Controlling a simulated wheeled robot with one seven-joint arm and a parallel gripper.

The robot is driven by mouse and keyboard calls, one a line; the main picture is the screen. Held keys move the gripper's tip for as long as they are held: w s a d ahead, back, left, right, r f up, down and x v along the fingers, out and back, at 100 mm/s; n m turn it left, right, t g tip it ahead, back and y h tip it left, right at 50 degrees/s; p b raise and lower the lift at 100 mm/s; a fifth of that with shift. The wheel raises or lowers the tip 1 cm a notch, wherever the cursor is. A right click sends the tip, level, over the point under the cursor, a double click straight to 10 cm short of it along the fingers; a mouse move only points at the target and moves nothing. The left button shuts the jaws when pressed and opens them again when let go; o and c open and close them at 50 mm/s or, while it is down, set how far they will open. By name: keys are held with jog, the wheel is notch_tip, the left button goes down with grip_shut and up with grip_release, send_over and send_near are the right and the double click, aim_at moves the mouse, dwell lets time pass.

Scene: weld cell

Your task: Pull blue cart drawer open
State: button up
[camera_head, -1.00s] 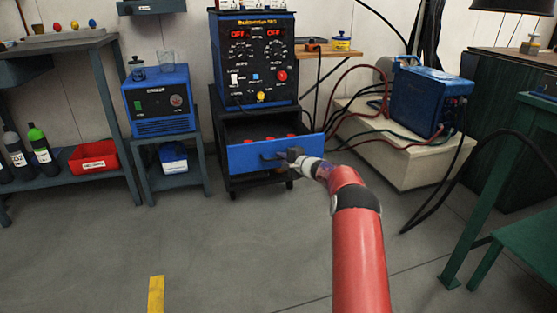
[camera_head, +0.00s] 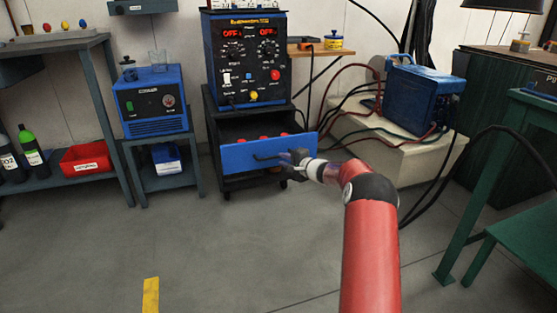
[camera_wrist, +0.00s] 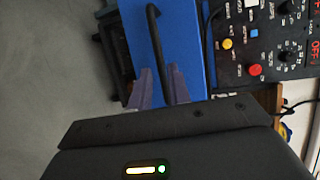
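The blue-fronted drawer (camera_head: 240,157) of the dark cart (camera_head: 211,125) stands open below the power supply, with red items (camera_head: 265,138) inside. It also fills the middle of the wrist view (camera_wrist: 200,60). Its black bar handle (camera_head: 266,157) shows lengthwise in the wrist view (camera_wrist: 157,40). My gripper (camera_head: 293,156) is at the right end of the handle. In the wrist view my gripper's two fingers (camera_wrist: 162,82) are apart, one on each side of the bar, and look open. Contact with the bar is not clear.
A black and blue power supply (camera_head: 247,62) stands on the cart. A small bench with a blue unit (camera_head: 152,103) is at left. A blue welder (camera_head: 412,98) with hoses sits on a pale block at right. Grey floor (camera_head: 230,240) in front is clear.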

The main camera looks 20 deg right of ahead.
jog(key=v, duration=0.2)
jog(key=shift+s+d, duration=0.1)
jog(key=shift+s, duration=0.3)
jog(key=s+a+r+n+g+p, duration=0.5)
jog(key=s+a+r+n+g, duration=0.3)
jog(key=s+a+r, duration=1.1)
jog(key=s+a+r+n+g+h+p, duration=0.1)
jog(key=s+a+r+n+p, duration=0.1)
jog(key=s, duration=0.7)
jog(key=s+a+r+n+h+p, duration=0.1)
jog(key=s+a+r+n+p, duration=0.15)
jog(key=s, duration=0.75)
jog(key=s+d+n+h+p, duration=0.1)
jog(key=s+d+h, duration=0.1)
jog(key=s, duration=0.5)
jog(key=s+d+f+n+h+p, duration=0.1)
jog(key=s+d+h, duration=0.1)
jog(key=s, duration=0.6)
jog(key=shift+s+d+f, duration=0.2)
jog(key=shift+d, duration=0.45)
